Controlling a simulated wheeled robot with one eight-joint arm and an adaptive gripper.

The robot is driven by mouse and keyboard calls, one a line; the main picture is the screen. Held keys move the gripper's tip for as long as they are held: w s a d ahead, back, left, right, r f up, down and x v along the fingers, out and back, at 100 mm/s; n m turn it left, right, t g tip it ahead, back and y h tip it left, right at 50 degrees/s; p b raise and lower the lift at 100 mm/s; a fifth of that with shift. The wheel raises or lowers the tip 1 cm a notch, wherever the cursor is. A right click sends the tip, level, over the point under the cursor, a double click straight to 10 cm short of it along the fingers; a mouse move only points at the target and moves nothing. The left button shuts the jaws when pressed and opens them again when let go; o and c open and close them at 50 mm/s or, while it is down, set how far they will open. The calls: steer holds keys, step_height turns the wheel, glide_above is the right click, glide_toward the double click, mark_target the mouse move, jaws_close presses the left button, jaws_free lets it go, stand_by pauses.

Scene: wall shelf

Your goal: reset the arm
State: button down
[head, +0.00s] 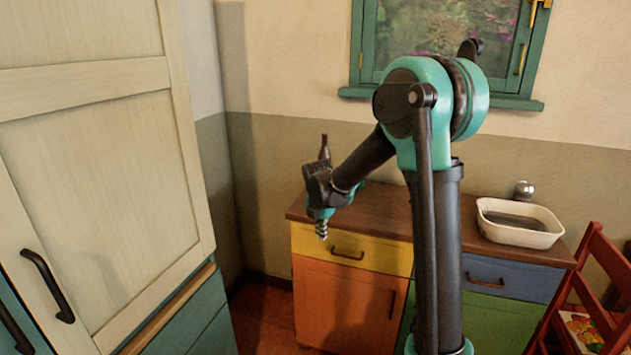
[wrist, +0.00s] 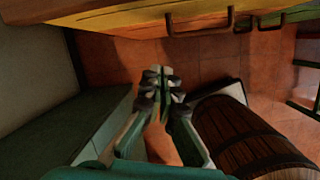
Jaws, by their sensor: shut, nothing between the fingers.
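My gripper (wrist: 163,80) shows in the middle of the wrist view, with its fingers together and nothing between them. Its tip points down at the tiled floor. In the head view, my arm rises at the centre, bends at a teal joint and reaches left.
The wooden counter (head: 290,212) carries a dark bottle (head: 324,150), a cream basin (head: 520,232) and a silvery round object (head: 523,190). A tall cream cabinet (head: 90,130) stands left. A red chair (head: 590,270) is right. A wooden barrel (wrist: 245,140) lies low right in the wrist view.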

steer(key=s+d+f+m, duration=0.1)
steer(key=s+d+m, duration=0.5)
steer(key=s+m, duration=0.3)
steer(key=s+d+f+m+t, duration=0.1)
steer(key=s+d+m, duration=0.4)
steer(key=s+m, duration=0.4)
steer(key=s+d+f+m, duration=0.1)
steer(key=s+d+m, duration=0.5)
steer(key=s+m, duration=0.3)
steer(key=shift+s+d+m+y, duration=0.3)
steer(key=shift+s+m, duration=0.05)
steer(key=shift+m, duration=0.25)
